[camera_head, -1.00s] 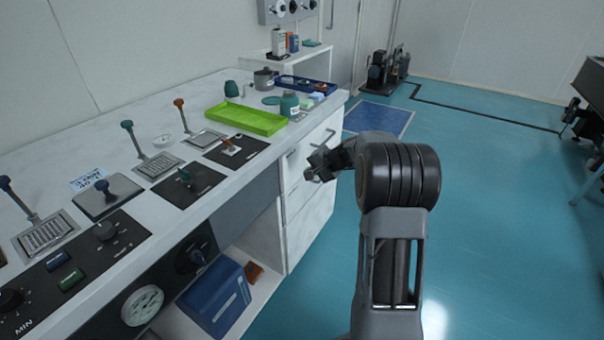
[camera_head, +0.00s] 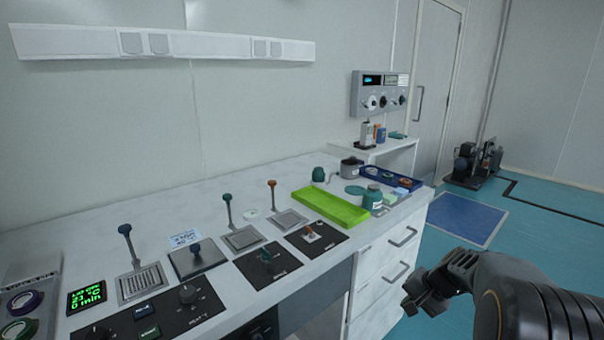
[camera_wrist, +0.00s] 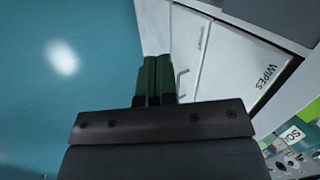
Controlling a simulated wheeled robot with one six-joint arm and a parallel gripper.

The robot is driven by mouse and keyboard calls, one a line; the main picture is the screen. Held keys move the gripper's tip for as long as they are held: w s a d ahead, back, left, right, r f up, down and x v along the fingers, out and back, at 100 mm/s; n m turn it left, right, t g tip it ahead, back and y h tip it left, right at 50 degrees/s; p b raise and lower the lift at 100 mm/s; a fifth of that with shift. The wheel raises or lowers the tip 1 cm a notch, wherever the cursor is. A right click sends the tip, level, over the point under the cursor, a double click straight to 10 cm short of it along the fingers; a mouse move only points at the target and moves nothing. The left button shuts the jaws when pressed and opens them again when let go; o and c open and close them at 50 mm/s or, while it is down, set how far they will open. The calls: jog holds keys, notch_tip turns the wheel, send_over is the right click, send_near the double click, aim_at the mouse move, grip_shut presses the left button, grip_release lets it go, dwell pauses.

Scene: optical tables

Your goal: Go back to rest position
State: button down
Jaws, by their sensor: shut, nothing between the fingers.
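My gripper (camera_head: 418,303) is at the lower right of the head view, in front of the white drawer cabinet (camera_head: 375,283) and apart from it. My arm runs from it to the lower right corner. In the wrist view the two dark green fingers (camera_wrist: 155,78) are together with nothing between them. Blue floor and the white drawer fronts show beyond them.
The white bench (camera_head: 160,220) holds levers, dark control panels, a bright green tray (camera_head: 330,206), a teal bottle (camera_head: 372,198) and a blue tray (camera_head: 390,178). A wall control box (camera_head: 380,93) hangs behind. The floor right of the bench is open, with a blue mat (camera_head: 465,219).

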jog(key=s+a+r+n+h+p, duration=0.1)
jog(key=s+a+r+n+p, duration=0.2)
jog(key=r, duration=0.5)
jog(key=s+a+r+n+h+p, duration=0.1)
jog(key=s+a+r+n+p, duration=0.1)
jog(key=s+a+r+p, duration=0.3)
jog(key=s+a+r+n+h+p, duration=0.2)
jog(key=s+r+p, duration=0.6)
jog(key=r, duration=0.4)
jog(key=shift+s+a+n+p, duration=0.35)
jog(key=shift+a+n+p, duration=0.45)
jog(key=shift+a, duration=0.15)
